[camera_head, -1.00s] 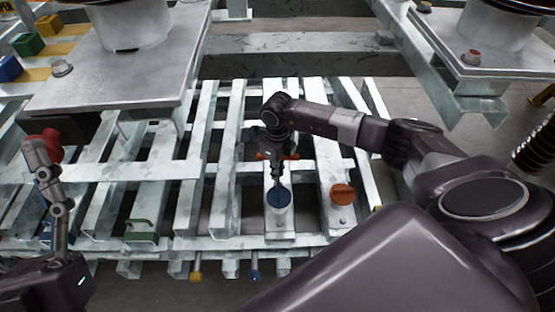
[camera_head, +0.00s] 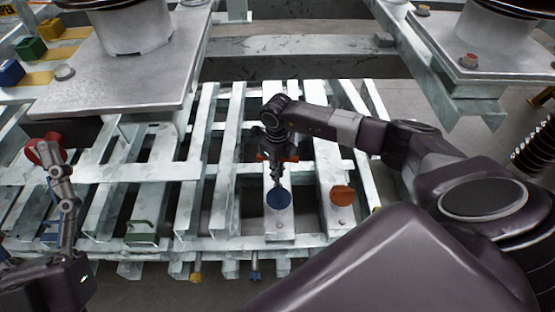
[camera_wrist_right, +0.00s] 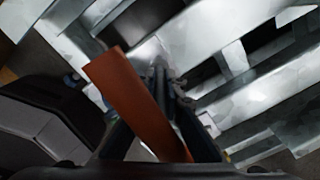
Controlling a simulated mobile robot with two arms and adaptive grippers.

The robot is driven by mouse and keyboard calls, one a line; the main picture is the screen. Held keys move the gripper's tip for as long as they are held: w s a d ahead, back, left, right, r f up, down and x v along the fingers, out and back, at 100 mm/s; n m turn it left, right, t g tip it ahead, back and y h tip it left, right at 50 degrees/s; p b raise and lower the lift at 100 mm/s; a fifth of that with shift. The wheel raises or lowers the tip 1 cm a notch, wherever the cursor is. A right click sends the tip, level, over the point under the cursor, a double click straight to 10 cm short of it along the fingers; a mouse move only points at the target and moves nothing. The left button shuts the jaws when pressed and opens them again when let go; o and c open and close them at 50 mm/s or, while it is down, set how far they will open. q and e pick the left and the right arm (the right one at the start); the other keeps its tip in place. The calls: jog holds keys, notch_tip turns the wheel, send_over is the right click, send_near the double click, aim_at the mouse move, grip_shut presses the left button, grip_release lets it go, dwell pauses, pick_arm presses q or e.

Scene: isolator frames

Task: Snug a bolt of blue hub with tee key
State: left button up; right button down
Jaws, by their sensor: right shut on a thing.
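The blue hub (camera_head: 278,199) is a round blue disc on a pale plate of the slatted steel frame, in the middle of the head view. My right gripper (camera_head: 277,168) is above it, shut on the tee key. The tee key's orange crossbar (camera_wrist_right: 135,98) runs diagonally between the fingers in the right wrist view. Its orange ends show at either side of the gripper in the head view. Its lower end points down at the blue hub; whether it touches a bolt I cannot tell. My left gripper (camera_head: 52,140) is at far left in front of a red round thing; its fingers are unclear.
An orange disc (camera_head: 342,195) is on the plate to the right of the blue hub. A green handle (camera_head: 141,232) is at the lower left. Large steel plates (camera_head: 120,75) with round columns stand behind. Open gaps lie between the slats.

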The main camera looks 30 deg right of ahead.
jog(key=shift+r, duration=0.2)
jog(key=shift+s+d+r, duration=0.1)
jog(key=shift+r, duration=0.15)
jog(key=shift+p, duration=0.3)
jog(key=shift+w+r, duration=0.2)
pick_arm(q)
jog(key=w+f+g+y+p, duration=0.1)
jog(key=w+f+g, duration=0.4)
jog(key=f, duration=0.4)
jog(key=shift+y, duration=0.4)
pick_arm(e)
jog(key=shift+r, duration=0.4)
pick_arm(q)
jog(key=shift+d, duration=0.1)
